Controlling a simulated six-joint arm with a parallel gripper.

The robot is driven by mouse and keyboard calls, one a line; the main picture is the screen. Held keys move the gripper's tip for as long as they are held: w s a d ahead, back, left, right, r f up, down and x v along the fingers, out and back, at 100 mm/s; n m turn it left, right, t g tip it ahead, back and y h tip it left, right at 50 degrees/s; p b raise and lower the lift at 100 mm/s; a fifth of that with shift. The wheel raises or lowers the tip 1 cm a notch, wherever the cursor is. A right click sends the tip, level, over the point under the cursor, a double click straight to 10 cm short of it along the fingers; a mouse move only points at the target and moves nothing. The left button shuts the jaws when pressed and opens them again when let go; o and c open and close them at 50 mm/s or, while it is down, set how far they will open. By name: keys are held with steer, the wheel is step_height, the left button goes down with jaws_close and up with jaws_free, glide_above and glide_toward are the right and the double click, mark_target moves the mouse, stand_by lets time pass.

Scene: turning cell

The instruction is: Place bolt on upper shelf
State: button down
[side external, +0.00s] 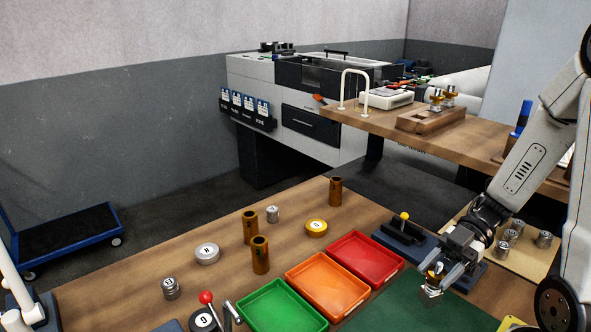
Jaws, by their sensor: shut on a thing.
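My gripper (437,281) is at the lower right, pointing down over the edge of the green mat. It is shut on a small silver and brass piece, which looks like the bolt (433,291); the fingers partly cover it. The bolt is held near the mat, and I cannot tell whether it touches anything below. The upper shelf (455,147) is the raised wooden board at the back right, well above and behind my gripper. A wooden block (428,121) on it has similar silver and brass pieces (437,100) near its back edge.
Red (365,258), orange (326,284) and green (281,308) trays lie left of my gripper. A dark fixture with a yellow knob (404,217) stands just behind it. Several metal cylinders (511,237) stand to the right. A white hoop (354,88) rises from the shelf's left end.

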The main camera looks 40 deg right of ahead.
mark_target(434, 288)
steer(key=shift+s, duration=0.1)
steer(key=shift+f, duration=1.95)
steer(key=shift+f, duration=0.1)
steer(key=shift+f, duration=1.95)
steer(key=shift+f, duration=0.1)
steer(key=shift+c, duration=1)
jaws_free()
steer(key=v, duration=0.7)
steer(key=shift+d, duration=0.25)
